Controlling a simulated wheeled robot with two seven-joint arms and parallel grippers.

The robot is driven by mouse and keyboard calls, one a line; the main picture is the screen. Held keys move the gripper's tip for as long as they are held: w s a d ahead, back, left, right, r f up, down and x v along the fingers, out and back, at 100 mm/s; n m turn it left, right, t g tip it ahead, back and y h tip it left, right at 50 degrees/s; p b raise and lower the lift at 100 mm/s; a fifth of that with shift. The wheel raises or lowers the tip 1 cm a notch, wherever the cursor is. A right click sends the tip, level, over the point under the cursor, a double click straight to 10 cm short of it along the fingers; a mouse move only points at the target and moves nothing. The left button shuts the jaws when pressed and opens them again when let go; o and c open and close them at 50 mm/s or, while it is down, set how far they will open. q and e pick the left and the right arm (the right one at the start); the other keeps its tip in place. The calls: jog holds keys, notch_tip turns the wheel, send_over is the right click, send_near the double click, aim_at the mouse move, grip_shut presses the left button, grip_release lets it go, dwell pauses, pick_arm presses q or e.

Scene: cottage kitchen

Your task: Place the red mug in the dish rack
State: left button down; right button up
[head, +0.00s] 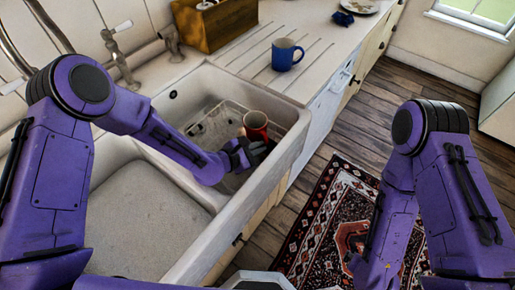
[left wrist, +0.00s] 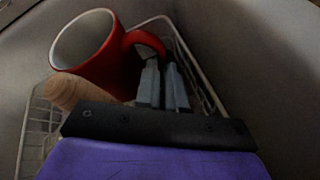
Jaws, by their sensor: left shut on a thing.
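The red mug (head: 256,124) is upright, or nearly so, over the dish rack (head: 205,131) in the far sink basin. In the left wrist view the mug (left wrist: 112,67) has a pale inside, and its handle is on the right, by my fingers. My left gripper (head: 258,150) is shut on the mug at its handle, and its fingers show in the left wrist view (left wrist: 166,85). The wire rack (left wrist: 203,75) lies around and below the mug. I cannot tell whether the mug's base touches the rack. My right gripper is out of view.
A wooden piece (left wrist: 78,92) stands close to the mug. The basin wall (head: 287,150) is close beside my left gripper. A blue mug (head: 286,55) and a wooden box (head: 215,24) stand on the counter. The near basin (head: 145,220) is empty.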

pick_arm(q)
jog(key=c, duration=1.2)
grip_release()
jog(key=shift+s+f, duration=0.35)
jog(key=shift+f, duration=0.2)
jog(key=shift+w+r+v, duration=0.15)
jog(key=shift+r+v, duration=0.1)
jog(key=shift+v, duration=1.8)
jog(key=shift+w+r+v, duration=0.15)
jog(key=shift+r+v, duration=0.1)
jog(key=shift+v, duration=1.85)
jog(key=shift+w+r+v, duration=0.1)
jog(key=shift+r+v, duration=0.2)
jog(key=shift+v, duration=1.75)
jog(key=shift+d, duration=0.1)
